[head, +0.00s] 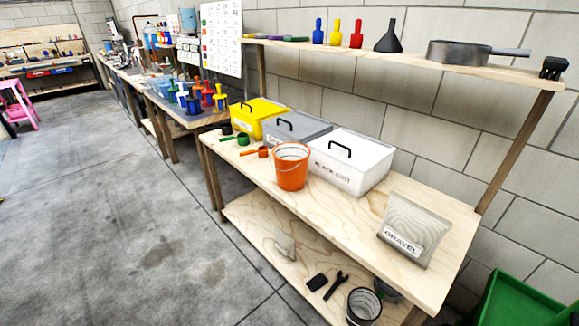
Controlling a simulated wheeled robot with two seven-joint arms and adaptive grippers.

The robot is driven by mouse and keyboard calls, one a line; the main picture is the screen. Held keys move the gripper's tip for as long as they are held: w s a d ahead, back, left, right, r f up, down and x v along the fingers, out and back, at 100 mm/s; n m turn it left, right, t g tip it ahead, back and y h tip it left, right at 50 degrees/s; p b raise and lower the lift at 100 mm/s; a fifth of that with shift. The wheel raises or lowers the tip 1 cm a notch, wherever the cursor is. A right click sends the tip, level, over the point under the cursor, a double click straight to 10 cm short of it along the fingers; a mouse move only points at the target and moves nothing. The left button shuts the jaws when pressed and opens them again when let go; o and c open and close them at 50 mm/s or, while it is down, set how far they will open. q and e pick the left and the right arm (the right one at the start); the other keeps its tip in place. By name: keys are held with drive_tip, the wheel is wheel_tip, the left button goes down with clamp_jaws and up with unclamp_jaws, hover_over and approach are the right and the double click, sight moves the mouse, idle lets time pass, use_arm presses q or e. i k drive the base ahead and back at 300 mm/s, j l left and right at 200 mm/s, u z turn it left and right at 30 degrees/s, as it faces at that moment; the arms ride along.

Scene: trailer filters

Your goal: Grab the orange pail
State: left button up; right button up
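The orange pail (291,172) stands upright on the wooden workbench (345,213), close to its front edge. It has a thin wire handle and its open top faces up; its inside looks pale. The white lidded box stands just behind it to the right, and an orange scoop lies to its left. Neither of my grippers shows in the head view, so I cannot see their position or whether they hold anything.
White (352,163), grey (296,133) and yellow (260,114) boxes line the bench's back. A gravel bag (408,232) stands at the right. An orange scoop (252,153) lies left of the pail. A shelf (400,58) overhangs the bench. The concrete floor (130,200) in front is clear.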

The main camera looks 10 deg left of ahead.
sight(291, 168)
drive_tip(key=i+j+z, duration=0.15)
drive_tip(key=j, duration=0.35)
drive_tip(key=i+j+z, duration=0.15)
drive_tip(key=j, duration=0.35)
drive_tip(key=i+j+z, duration=0.15)
drive_tip(key=j, duration=0.35)
drive_tip(key=j+z, duration=0.15)
drive_tip(key=j, duration=0.35)
